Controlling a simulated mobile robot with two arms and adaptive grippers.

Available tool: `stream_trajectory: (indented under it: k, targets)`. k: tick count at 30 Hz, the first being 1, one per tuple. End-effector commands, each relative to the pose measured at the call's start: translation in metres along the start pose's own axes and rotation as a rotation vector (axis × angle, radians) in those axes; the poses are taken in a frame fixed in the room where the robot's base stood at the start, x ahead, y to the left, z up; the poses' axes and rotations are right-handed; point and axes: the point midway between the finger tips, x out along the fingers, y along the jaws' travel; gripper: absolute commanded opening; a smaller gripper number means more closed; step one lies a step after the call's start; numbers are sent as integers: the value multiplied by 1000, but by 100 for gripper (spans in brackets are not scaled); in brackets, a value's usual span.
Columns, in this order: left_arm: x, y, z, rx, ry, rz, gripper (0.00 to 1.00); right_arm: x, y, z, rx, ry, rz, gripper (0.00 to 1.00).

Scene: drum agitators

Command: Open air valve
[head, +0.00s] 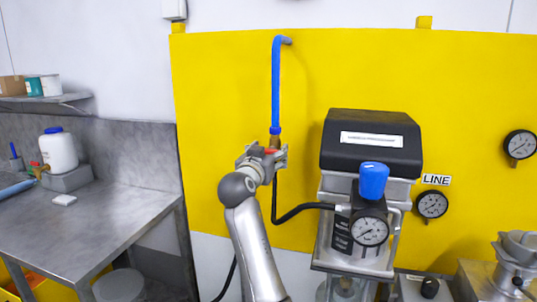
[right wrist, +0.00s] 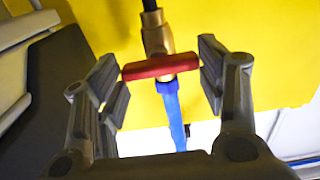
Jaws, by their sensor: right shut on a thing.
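The air valve is a brass body (right wrist: 157,38) with a red bar handle (right wrist: 160,67), between a blue air pipe (head: 275,85) and a black hose (head: 275,205). In the right wrist view the handle lies crosswise to the blue pipe (right wrist: 172,110). My right gripper (head: 270,152) is at the valve, its two fingers at either end of the red handle, shut on it. In the head view the fingers hide much of the valve, and only a bit of red shows. My left gripper is not in view.
Right of my arm stands a black-topped air unit (head: 371,155) with a blue knob (head: 373,181) and a pressure gauge (head: 370,230). More gauges sit on the yellow panel (head: 225,100). A steel bench (head: 100,215) with a white jar (head: 58,150) is at left.

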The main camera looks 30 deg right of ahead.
Motion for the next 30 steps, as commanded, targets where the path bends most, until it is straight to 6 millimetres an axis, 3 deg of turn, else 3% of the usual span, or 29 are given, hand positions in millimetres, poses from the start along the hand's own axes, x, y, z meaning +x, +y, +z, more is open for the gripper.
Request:
stream_trajectory:
  k: [14,30]
  targets:
    - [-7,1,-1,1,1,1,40,0,-1,-1,-107,0,-1,40]
    - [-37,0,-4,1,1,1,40,0,-2,-2,-588,0,-2,40]
